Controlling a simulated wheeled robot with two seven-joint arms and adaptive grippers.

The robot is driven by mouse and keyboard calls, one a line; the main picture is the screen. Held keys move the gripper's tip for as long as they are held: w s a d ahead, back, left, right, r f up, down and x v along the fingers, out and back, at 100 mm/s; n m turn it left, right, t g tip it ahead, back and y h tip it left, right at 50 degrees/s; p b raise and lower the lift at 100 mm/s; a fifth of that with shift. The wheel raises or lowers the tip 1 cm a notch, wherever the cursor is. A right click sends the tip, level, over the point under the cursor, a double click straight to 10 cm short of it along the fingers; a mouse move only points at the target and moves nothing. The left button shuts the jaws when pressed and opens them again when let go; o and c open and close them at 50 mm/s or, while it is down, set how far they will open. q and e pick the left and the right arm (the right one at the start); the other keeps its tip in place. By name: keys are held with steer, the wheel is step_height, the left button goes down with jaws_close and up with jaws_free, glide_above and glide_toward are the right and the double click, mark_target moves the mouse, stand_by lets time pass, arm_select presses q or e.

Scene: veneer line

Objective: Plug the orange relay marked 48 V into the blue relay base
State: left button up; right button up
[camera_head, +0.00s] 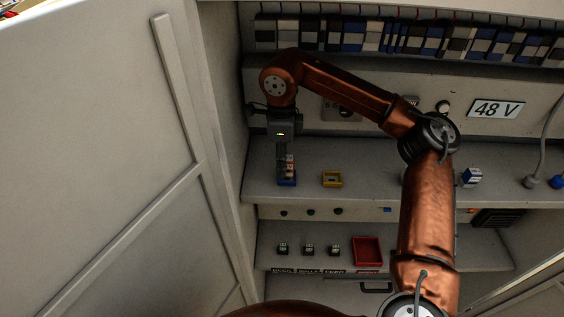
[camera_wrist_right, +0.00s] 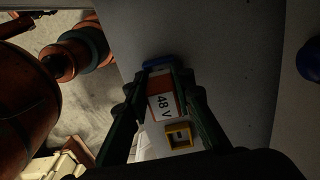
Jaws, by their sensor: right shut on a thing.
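My right gripper (camera_head: 285,163) points down over the shelf and is shut on the orange relay (camera_head: 291,168). The relay's white label reads 48 V in the right wrist view (camera_wrist_right: 163,107). The blue relay base (camera_head: 287,182) is on the shelf directly below the relay, and its blue edge shows beyond the fingertips in the right wrist view (camera_wrist_right: 158,62). The relay's lower end is at the base; I cannot tell whether it is seated or just above. My left gripper is out of view.
A yellow base (camera_head: 332,180) stands to the right of the blue one. A blue-and-white block (camera_head: 471,178) is farther right on the shelf (camera_head: 375,163). A 48 V sign (camera_head: 497,109) is on the back panel. A red tray (camera_head: 367,252) is on the lower shelf. A cabinet wall is close at left.

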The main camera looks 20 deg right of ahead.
steer(key=shift+w, duration=0.1)
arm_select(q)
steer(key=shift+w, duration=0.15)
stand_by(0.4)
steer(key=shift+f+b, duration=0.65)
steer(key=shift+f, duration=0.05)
arm_select(e)
steer(key=shift+f, duration=1.15)
steer(key=o, duration=1.2)
steer(key=shift+c, duration=0.2)
step_height(320, 180, up, 12)
steer(key=shift+r, duration=0.1)
